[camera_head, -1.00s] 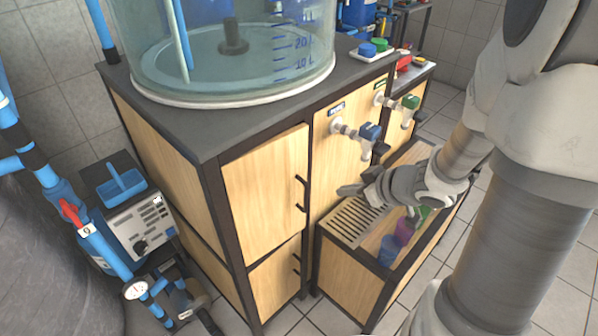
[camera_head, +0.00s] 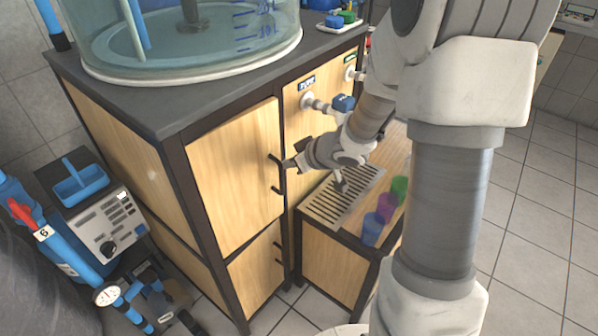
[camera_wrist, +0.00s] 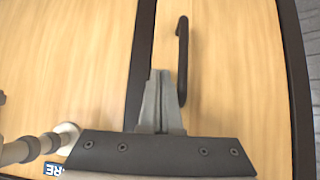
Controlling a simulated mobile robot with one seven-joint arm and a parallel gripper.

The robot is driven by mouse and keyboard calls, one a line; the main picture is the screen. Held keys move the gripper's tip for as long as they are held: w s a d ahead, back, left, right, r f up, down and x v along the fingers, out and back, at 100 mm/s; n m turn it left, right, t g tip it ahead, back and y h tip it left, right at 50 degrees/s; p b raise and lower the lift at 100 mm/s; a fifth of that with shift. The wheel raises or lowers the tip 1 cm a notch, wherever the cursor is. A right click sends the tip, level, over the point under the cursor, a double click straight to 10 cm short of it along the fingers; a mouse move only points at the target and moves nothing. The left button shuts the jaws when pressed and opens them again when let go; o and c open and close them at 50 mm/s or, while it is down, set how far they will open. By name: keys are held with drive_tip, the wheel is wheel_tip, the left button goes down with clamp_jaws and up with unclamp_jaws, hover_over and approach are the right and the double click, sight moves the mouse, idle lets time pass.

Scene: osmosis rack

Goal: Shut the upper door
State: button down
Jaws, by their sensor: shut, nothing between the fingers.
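The upper door (camera_head: 235,180) is a pale wood panel on the front of the dark-framed cabinet. It looks nearly flush with the frame, but I cannot tell if it is fully closed. Its black bar handle (camera_head: 274,174) is near its right edge. My gripper (camera_head: 287,164) is at that edge, close to the handle. In the wrist view my gripper (camera_wrist: 160,78) is shut and empty, its fingertips over the door (camera_wrist: 225,75) just beside the handle (camera_wrist: 182,55). I cannot tell whether the tips touch the door.
The lower door (camera_head: 256,272) is below. Right of the upper door are a fixed panel with a blue-handled tap (camera_head: 341,104) and a low bench with a drain grate (camera_head: 345,198) and coloured cups (camera_head: 373,229). A glass tank (camera_head: 190,45) stands on top. Blue pipes (camera_head: 30,215) are at left.

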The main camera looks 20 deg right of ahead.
sight(279, 157)
drive_tip(key=shift+w+a, duration=0.15)
drive_tip(key=shift+w, duration=0.15)
drive_tip(key=shift+r, duration=0.1)
drive_tip(key=w+p, duration=0.1)
drive_tip(key=p, duration=0.1)
drive_tip(key=w+a+n+y+p, duration=0.1)
drive_tip(key=p, duration=0.1)
drive_tip(key=shift+w+g, duration=0.1)
drive_tip(key=shift+g, duration=0.3)
drive_tip(key=shift+a+n+p, duration=0.15)
drive_tip(key=shift+n+p, duration=0.15)
drive_tip(key=shift+a, duration=0.1)
